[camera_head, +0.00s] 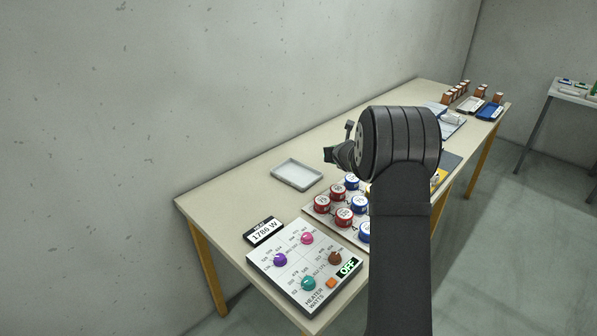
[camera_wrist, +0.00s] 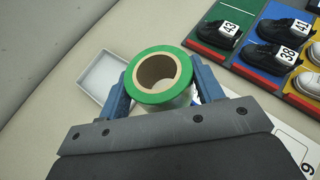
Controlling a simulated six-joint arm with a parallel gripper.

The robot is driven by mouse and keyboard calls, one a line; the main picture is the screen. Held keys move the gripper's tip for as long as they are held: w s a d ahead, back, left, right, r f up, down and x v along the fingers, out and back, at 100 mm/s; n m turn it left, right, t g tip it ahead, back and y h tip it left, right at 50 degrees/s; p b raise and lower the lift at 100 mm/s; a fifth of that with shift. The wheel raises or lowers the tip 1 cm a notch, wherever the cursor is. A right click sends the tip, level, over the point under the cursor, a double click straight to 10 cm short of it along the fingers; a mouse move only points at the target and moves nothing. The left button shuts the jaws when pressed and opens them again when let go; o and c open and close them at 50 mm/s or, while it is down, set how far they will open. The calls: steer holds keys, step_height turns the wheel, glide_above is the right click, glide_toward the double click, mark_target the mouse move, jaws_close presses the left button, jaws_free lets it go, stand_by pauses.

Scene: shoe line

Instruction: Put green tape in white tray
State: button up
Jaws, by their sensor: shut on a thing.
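A green tape roll (camera_wrist: 160,98) with a tan cardboard core sits between the two blue fingers of my gripper (camera_wrist: 158,80) in the wrist view. The fingers are shut on its sides, and its open hole faces the camera. The white tray (camera_head: 297,175) lies on the table near the wall in the head view, to the left of my gripper (camera_head: 341,156), and its floor looks bare. The tray also shows in the wrist view (camera_wrist: 101,76), beyond and left of the tape, partly hidden by the left finger. I cannot make out the tape in the head view.
Red and blue round tins (camera_head: 345,215) stand on a board in front of the tray. A heater panel (camera_head: 306,268) with knobs and a watt display (camera_head: 263,232) are at the near end. The wrist view shows numbered black shoes (camera_wrist: 278,30) on coloured panels. Table around the tray is clear.

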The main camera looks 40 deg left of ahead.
steer(key=shift+s+d+r+n+y, duration=0.15)
steer(key=shift+s+n+y, duration=0.15)
steer(key=shift+y, duration=0.2)
steer(key=shift+s+d+f+n+y, duration=0.1)
steer(key=shift+s+d+n+y, duration=0.15)
steer(key=shift+y, duration=0.25)
steer(key=shift+s+r+n+g+y, duration=0.1)
steer(key=shift+s+n+g+y, duration=0.5)
steer(key=shift+s+y, duration=0.1)
glide_above(303, 186)
step_height(303, 186, down, 7)
steer(key=shift+d+r, duration=0.1)
steer(key=shift+d, duration=0.05)
steer(key=shift+s, duration=0.1)
steer(key=shift+f, duration=2.05)
steer(key=shift+f, duration=0.25)
steer(key=o, duration=1.1)
